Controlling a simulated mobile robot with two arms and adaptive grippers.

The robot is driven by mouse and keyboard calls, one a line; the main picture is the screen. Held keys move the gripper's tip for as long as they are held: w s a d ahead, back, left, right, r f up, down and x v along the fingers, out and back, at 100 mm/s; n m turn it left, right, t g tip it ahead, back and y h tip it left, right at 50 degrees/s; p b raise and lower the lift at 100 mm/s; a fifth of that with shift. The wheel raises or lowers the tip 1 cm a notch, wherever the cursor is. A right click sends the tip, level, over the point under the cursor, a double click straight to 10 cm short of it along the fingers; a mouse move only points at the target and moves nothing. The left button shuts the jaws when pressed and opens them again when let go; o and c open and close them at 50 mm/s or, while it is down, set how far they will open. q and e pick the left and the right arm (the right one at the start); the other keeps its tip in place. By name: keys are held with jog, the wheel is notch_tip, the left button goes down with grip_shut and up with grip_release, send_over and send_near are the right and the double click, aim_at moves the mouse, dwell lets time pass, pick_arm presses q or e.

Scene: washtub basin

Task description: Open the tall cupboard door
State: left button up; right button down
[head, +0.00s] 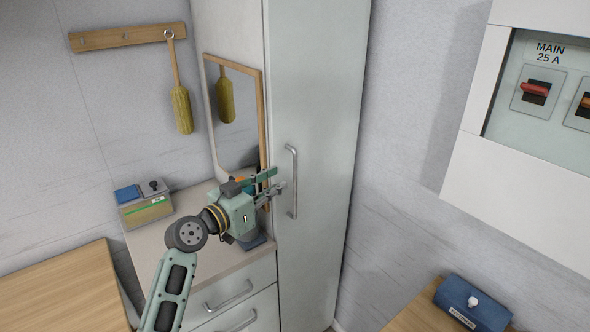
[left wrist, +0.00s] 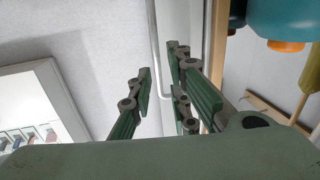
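The tall cupboard door (head: 325,110) is pale grey-green and looks shut. Its upright metal bar handle (head: 292,205) is on the left part of the door. My left gripper (head: 277,181) is just left of the handle, at about mid-handle height, with its fingers pointing at it. In the left wrist view my left gripper (left wrist: 160,88) is open, with nothing held between its fingers. There the handle (left wrist: 153,45) shows in the gap between the fingers, beyond their tips; I cannot tell whether they touch. My right gripper is not in view.
A low drawer cabinet (head: 232,292) stands left of the cupboard, with a small scale-like device (head: 145,207) on top. A framed mirror (head: 236,115) hangs above it. A breaker box (head: 530,130) is on the right wall. A blue box (head: 472,302) sits on wood at lower right.

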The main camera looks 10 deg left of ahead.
pick_arm(q)
jog(key=w+d+r+p, duration=0.2)
jog(key=w+d, duration=0.2)
jog(key=w, duration=0.2)
jog(key=shift+w+h, duration=0.25)
jog(key=shift+h, duration=0.05)
grip_shut()
dwell(0.4)
